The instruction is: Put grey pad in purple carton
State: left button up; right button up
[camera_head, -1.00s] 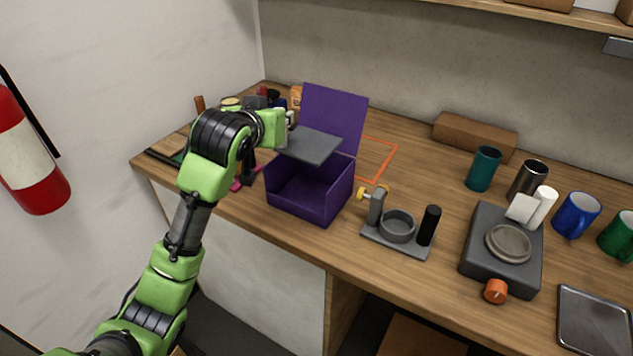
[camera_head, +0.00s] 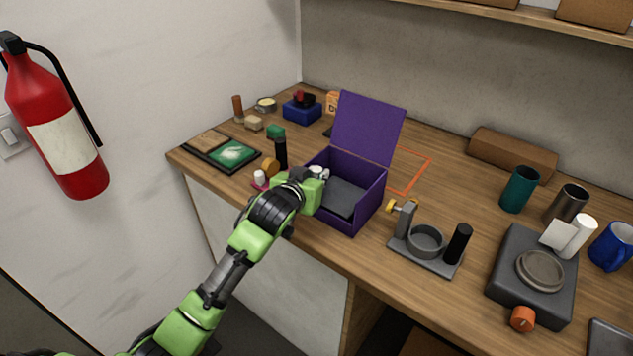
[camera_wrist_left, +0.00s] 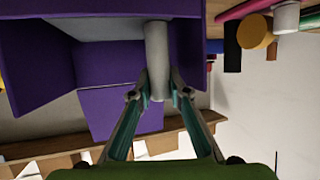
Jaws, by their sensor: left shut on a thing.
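The purple carton (camera_head: 368,208) stands on the wooden bench with its lid (camera_head: 368,128) raised at the back. The grey pad (camera_head: 345,197) lies inside the carton, low between its walls. My left gripper (camera_head: 322,175) is at the carton's left wall, its fingers partly hidden. In the left wrist view, my left gripper (camera_wrist_left: 158,92) is shut on a pale cylindrical piece beside the pad's grey surface (camera_wrist_left: 105,28); it looks like part of the pad, but the join is unclear. The carton's purple walls (camera_wrist_left: 110,70) show around it. My right gripper is not in view.
A grey holder (camera_head: 425,262) with a black post stands right of the carton, and a dark scale (camera_head: 510,298) farther right. Small bottles and a green-screened tablet (camera_head: 233,153) lie to the left.

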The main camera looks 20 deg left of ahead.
pick_arm(q)
notch_tip(320, 180, down, 2)
jog(key=shift+f, duration=0.3)
jog(key=o, duration=0.6)
jog(key=shift+o, duration=0.2)
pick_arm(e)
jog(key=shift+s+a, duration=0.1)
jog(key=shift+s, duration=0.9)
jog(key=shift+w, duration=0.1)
pick_arm(q)
jog(key=shift+s, duration=0.15)
jog(key=b+v, duration=0.1)
jog(key=v, duration=1)
jog(key=shift+s+r, duration=0.3)
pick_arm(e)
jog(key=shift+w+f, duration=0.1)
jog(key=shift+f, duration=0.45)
